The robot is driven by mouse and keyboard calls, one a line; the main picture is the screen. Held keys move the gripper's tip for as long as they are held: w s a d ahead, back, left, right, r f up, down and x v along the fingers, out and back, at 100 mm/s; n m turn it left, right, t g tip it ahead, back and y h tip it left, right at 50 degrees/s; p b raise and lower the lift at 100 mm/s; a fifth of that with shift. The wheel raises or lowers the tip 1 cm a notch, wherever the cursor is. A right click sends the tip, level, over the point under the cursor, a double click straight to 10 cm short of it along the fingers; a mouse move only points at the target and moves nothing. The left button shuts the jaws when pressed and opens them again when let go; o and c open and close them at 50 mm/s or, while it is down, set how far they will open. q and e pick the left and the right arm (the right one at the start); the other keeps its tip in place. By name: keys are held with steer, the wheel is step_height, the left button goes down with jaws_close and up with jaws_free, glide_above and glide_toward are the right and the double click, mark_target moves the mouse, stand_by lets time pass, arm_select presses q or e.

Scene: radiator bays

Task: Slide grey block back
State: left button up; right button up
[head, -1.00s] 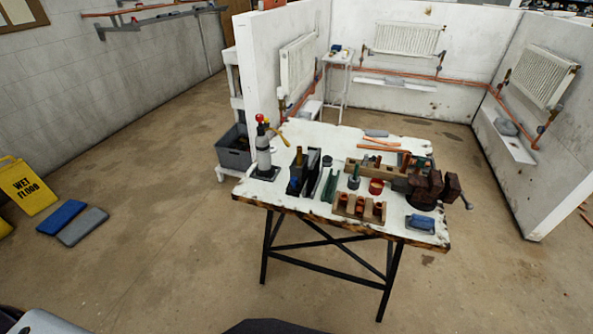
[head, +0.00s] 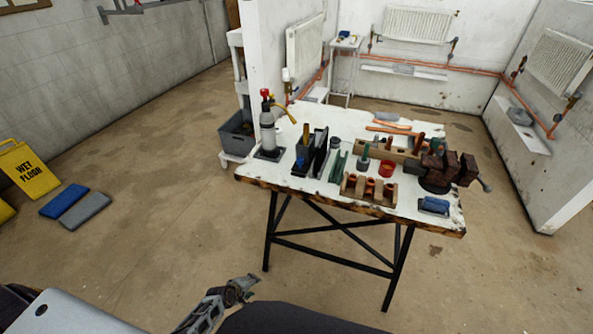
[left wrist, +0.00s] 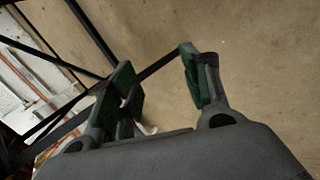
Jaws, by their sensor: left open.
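Several grey things could be the grey block. A small grey block (head: 386,116) lies at the back edge of the white table. Another grey piece (head: 520,117) sits on the low ledge at the right wall, and one (head: 403,70) on the back ledge. A flat grey pad (head: 84,211) lies on the floor beside a blue pad. My left gripper (head: 243,288) is low in front of the table, apart from all of these. The left wrist view shows its green-padded fingers (left wrist: 158,72) open and empty over the floor. My right gripper is out of view.
The worn white table (head: 262,177) carries a bottle (head: 267,130), dark holder, wooden rack (head: 369,190), red cup, vise (head: 447,168) and blue sponge (head: 434,205). A grey bin (head: 236,136) stands behind left. A yellow wet-floor sign (head: 28,170) stands left. Floor in front is clear.

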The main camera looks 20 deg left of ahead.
arm_select(q)
steer(key=w+r+n+t+h+b, duration=0.4)
steer(key=w+r+n, duration=0.5)
steer(key=w+r, duration=0.9)
steer(key=w+d+r+n+t+h+b, duration=0.1)
steer(key=r+n+t+b, duration=0.1)
steer(key=r, duration=1)
steer(key=w+d+r+n+t+h+b, duration=0.1)
steer(key=d+r+n+t+h+b, duration=0.1)
steer(key=r, duration=1.1)
steer(key=n+b, duration=0.1)
steer(key=n, duration=0.1)
steer(key=shift+d+r+n+t+h, duration=0.15)
steer(key=shift+r+n+t+h, duration=0.15)
steer(key=shift+n, duration=0.1)
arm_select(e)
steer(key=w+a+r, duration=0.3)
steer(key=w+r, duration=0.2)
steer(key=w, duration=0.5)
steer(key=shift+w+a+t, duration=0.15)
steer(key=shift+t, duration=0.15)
arm_select(q)
steer(key=shift+w, duration=0.15)
